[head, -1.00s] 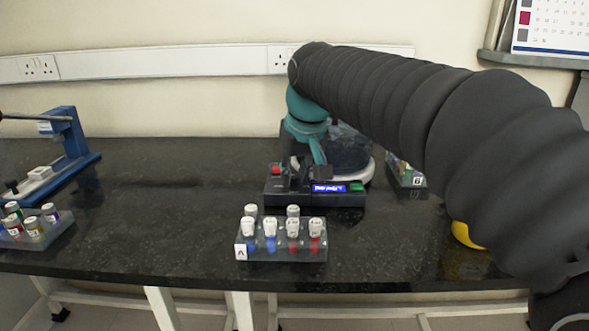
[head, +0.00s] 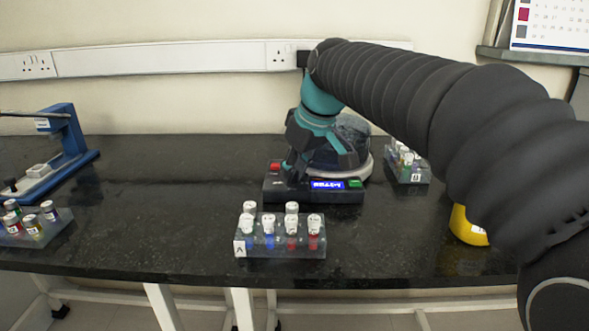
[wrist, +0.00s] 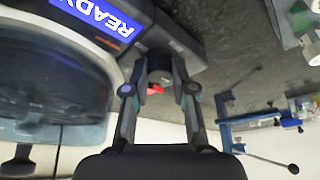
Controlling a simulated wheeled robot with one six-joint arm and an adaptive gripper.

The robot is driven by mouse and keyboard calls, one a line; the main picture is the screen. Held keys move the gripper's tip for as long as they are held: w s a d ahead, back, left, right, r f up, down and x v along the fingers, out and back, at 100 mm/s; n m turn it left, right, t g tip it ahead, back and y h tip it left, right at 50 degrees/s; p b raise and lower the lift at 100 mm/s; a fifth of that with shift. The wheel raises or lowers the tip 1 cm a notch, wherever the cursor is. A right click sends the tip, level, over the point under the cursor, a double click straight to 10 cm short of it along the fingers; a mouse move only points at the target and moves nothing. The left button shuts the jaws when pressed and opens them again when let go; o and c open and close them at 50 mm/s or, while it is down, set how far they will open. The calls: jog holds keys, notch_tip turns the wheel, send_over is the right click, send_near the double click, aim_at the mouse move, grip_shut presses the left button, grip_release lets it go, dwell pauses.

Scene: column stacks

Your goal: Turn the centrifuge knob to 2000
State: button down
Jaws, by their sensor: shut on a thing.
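The centrifuge (head: 290,188) stands on the dark bench, with a dark front panel and a rounded translucent lid (head: 352,142). Its blue display (head: 327,185) reads READY in the wrist view (wrist: 98,12). In the head view my gripper (head: 290,170) reaches down at a slant to the panel's left part, and the fingers hide the knob. The number the knob points to cannot be read.
Rack A (head: 282,248) with white-capped tubes stands in front of the centrifuge. Another rack (head: 408,174) stands right, near a yellow object (head: 466,228). A blue stand (head: 70,145) and a vial rack (head: 60,232) are left. Bench between is clear.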

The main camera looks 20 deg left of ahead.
jog(key=c, duration=0.9)
grip_release()
jog(key=shift+c, duration=0.2)
jog(key=shift+r, duration=0.1)
jog(key=v, duration=1.1)
jog(key=shift+r, duration=0.4)
jog(key=shift+s+d, duration=0.1)
jog(key=shift+d, duration=0.05)
